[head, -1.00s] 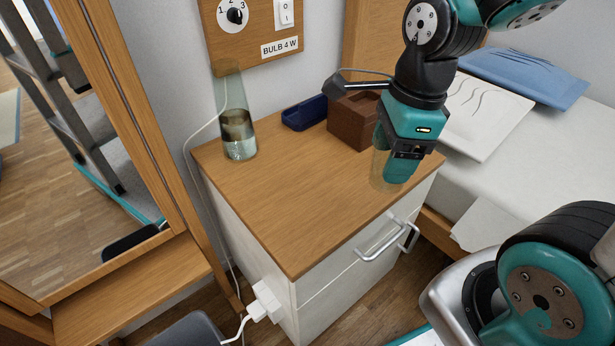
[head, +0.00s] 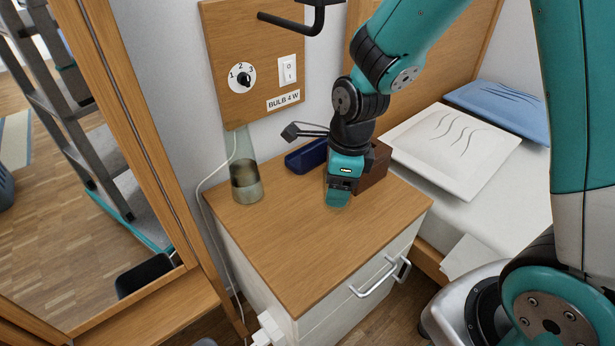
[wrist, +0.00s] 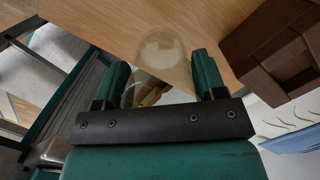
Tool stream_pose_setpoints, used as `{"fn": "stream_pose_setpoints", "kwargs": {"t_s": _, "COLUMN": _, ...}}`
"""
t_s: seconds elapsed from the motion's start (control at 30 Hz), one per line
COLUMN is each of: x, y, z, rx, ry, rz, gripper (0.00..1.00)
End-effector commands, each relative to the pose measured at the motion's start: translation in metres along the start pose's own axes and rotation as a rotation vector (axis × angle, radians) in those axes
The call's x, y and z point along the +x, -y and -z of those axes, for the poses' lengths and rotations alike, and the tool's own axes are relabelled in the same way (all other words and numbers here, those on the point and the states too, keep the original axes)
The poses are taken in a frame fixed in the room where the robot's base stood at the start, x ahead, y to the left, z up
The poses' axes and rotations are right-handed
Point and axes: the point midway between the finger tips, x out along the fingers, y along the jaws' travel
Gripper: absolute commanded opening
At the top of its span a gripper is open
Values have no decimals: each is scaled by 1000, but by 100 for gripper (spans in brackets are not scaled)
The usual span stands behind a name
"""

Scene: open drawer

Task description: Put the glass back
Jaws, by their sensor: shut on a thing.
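The clear glass (wrist: 163,48) is between the two green fingers of my gripper (wrist: 160,66) in the wrist view, which are shut on it. In the head view my gripper (head: 338,196) points down over the far middle part of the wooden nightstand top (head: 310,250). There the glass is mostly hidden by the gripper; I cannot tell whether it touches the top. A tall glass carafe (head: 246,186) with dark liquid stands upright at the back left of the top, left of my gripper and apart from it.
A brown box (head: 373,168) stands close to the right of my gripper. A dark blue tray (head: 305,157) lies behind it by the wall. The front and left of the top are clear. A bed with a white pillow (head: 452,145) is at the right.

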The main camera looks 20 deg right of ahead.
Motion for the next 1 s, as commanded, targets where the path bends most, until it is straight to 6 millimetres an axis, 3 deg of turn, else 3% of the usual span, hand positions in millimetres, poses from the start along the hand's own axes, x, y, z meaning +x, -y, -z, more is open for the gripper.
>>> {"fn": "stream_pose_setpoints", "kwargs": {"t_s": 0.2, "x": 7, "y": 41, "z": -41, "rx": -1, "ry": 2, "rz": 2, "gripper": 36}}
{"fn": "stream_pose_setpoints", "kwargs": {"t_s": 0.37, "x": 9, "y": 63, "z": -63, "rx": -2, "ry": 1, "rz": 1, "gripper": 36}}
{"fn": "stream_pose_setpoints", "kwargs": {"t_s": 0.43, "x": 21, "y": 62, "z": -60, "rx": 0, "ry": -2, "rz": -3, "gripper": 36}}
{"fn": "stream_pose_setpoints", "kwargs": {"t_s": 0.67, "x": 35, "y": 62, "z": -58, "rx": -1, "ry": -1, "rz": -2, "gripper": 36}}
{"fn": "stream_pose_setpoints", "kwargs": {"t_s": 0.9, "x": 75, "y": 61, "z": -53, "rx": 0, "ry": -2, "rz": -3, "gripper": 36}}
{"fn": "stream_pose_setpoints", "kwargs": {"t_s": 1.0, "x": 80, "y": 65, "z": -56, "rx": 0, "ry": 0, "rz": 0, "gripper": 36}}
